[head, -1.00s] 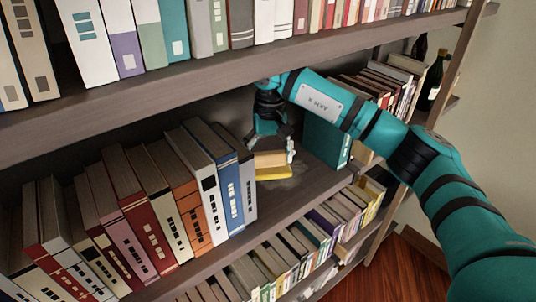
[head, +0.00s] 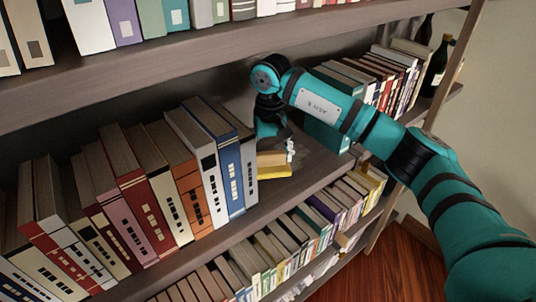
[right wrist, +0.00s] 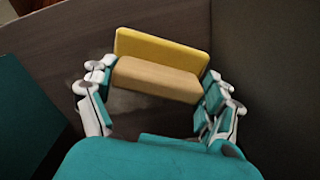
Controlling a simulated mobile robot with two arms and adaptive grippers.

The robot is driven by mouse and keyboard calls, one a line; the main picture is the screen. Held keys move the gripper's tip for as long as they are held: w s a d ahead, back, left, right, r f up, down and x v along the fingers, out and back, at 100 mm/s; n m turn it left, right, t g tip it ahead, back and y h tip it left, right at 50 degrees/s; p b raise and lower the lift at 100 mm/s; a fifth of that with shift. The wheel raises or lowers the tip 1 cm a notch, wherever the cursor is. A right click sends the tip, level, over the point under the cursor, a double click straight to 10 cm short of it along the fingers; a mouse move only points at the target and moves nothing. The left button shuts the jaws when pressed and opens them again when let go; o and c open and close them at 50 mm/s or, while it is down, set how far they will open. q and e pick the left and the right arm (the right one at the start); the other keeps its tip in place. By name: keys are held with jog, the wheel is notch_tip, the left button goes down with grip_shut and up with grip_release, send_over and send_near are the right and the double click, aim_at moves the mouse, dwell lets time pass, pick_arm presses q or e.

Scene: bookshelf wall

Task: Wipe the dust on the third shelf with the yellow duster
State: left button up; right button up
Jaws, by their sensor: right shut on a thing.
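The yellow duster (head: 275,171) is a tan block with a yellow layer on one side. It lies on the third shelf (head: 310,168), in the gap between the row of large books and a teal book. My right gripper (head: 274,148) is shut on it; in the right wrist view the fingers (right wrist: 157,84) hold the duster (right wrist: 165,48) at both ends. A faint pale patch of dust (right wrist: 135,103) shows on the shelf between the fingers in the right wrist view. Any dust beneath the duster is hidden. My left gripper is out of view.
Large upright books (head: 205,165) stand close on the left of the duster. A teal book (head: 328,136) stands on the right, partly behind my arm. The shelf above (head: 200,60) hangs over the gap. Bottles (head: 436,68) stand at the far right.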

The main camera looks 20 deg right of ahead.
jog(key=shift+f+b, duration=0.85)
jog(key=shift+f, duration=0.1)
dwell(0.4)
